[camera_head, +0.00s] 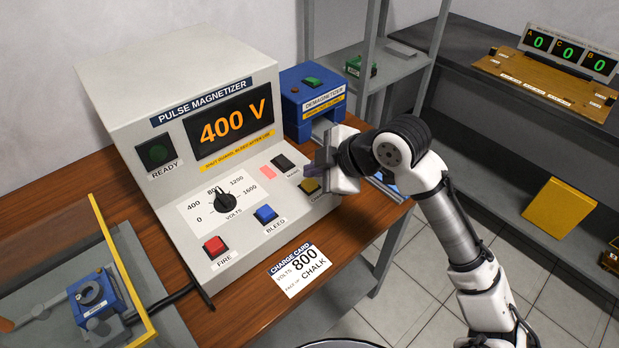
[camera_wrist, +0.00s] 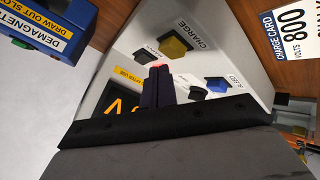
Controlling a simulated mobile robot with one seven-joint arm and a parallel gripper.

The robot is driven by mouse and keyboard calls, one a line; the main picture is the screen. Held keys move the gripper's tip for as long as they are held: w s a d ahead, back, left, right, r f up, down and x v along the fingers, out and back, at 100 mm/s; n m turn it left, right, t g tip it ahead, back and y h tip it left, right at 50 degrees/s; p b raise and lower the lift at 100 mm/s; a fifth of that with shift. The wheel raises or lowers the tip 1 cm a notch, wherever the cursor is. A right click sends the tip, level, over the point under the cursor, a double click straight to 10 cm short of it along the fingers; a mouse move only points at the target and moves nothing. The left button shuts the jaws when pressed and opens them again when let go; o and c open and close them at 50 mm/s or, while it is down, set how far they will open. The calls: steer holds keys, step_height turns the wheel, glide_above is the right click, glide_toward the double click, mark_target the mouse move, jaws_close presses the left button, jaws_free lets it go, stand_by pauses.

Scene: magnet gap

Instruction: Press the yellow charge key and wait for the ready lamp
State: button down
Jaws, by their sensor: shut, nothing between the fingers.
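The yellow charge key (camera_head: 309,186) sits on the sloped panel of the pulse magnetizer (camera_head: 110,85), right of the black main key (camera_head: 283,163). In the wrist view the yellow key (camera_wrist: 175,46) shows clear beyond the fingertips, apart from them. My gripper (camera_head: 318,168) is shut and empty, close over the panel beside the key; in the wrist view its fingers (camera_wrist: 159,78) point toward the panel. The ready lamp (camera_head: 155,152) is dark green and looks unlit. The display (camera_head: 234,118) reads 400 V. The volts dial (camera_head: 224,200) points up near 800.
The red fire key (camera_head: 215,246) and blue bleed key (camera_head: 265,214) lie lower on the panel. The charge card (camera_head: 299,270), reading 800 volts and chalk, lies on the wooden table. A blue demagnetizer (camera_head: 312,100) stands behind the gripper. A yellow-edged guard (camera_head: 118,265) is at left.

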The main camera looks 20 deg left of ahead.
mark_target(315, 185)
steer(key=shift+r+p, duration=1.8)
steer(key=shift+r, duration=0.75)
steer(key=shift+f, duration=0.1)
